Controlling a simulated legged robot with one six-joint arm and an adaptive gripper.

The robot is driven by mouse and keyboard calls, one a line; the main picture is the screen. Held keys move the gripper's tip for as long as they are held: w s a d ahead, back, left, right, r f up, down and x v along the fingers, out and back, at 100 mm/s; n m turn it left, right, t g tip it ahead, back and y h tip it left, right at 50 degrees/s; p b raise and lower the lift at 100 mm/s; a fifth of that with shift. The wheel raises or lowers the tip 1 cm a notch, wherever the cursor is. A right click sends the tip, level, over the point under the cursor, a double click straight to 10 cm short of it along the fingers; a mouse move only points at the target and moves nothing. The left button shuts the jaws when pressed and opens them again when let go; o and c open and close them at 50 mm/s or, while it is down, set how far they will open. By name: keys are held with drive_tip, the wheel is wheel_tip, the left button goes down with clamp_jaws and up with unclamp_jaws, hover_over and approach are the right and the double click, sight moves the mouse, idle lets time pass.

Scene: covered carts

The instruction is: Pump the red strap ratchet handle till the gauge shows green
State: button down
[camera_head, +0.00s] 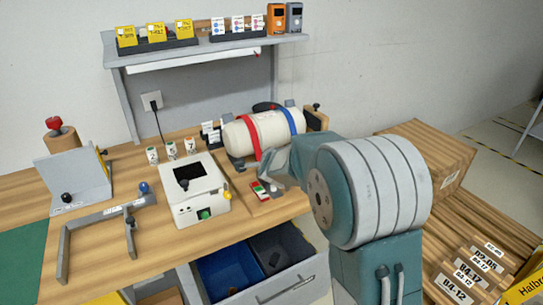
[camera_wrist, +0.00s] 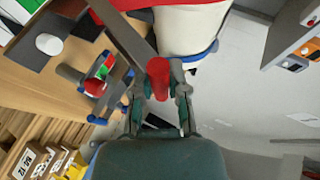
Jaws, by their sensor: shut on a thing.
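A cream cylinder (camera_head: 262,132) lies on the bench with a red strap (camera_head: 246,138) and a blue strap (camera_head: 293,119) around it. In the wrist view, the red strap (camera_wrist: 140,4) shows at the top edge. My gripper (camera_wrist: 160,90) is shut on the red ratchet handle (camera_wrist: 158,74), whose rounded end sits between the fingertips. A small red, green and white device (camera_head: 259,190) lies on the bench in front of the cylinder. It seems to be the gauge; its reading is too small to tell. My arm hides the ratchet in the head view.
A white box with a dark screen and green button (camera_head: 194,193) stands left of the cylinder. A grey bracket frame (camera_head: 105,217) lies further left. An open drawer (camera_head: 265,270) juts out below the bench. Cardboard boxes (camera_head: 430,152) stand at right.

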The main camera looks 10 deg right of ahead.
drive_tip(key=shift+r, duration=0.1)
drive_tip(key=c, duration=0.9)
unclamp_jaws()
drive_tip(key=v, duration=1.1)
drive_tip(key=shift+s+a+r, duration=0.1)
drive_tip(key=shift+s+a, duration=0.05)
drive_tip(key=shift+s, duration=0.25)
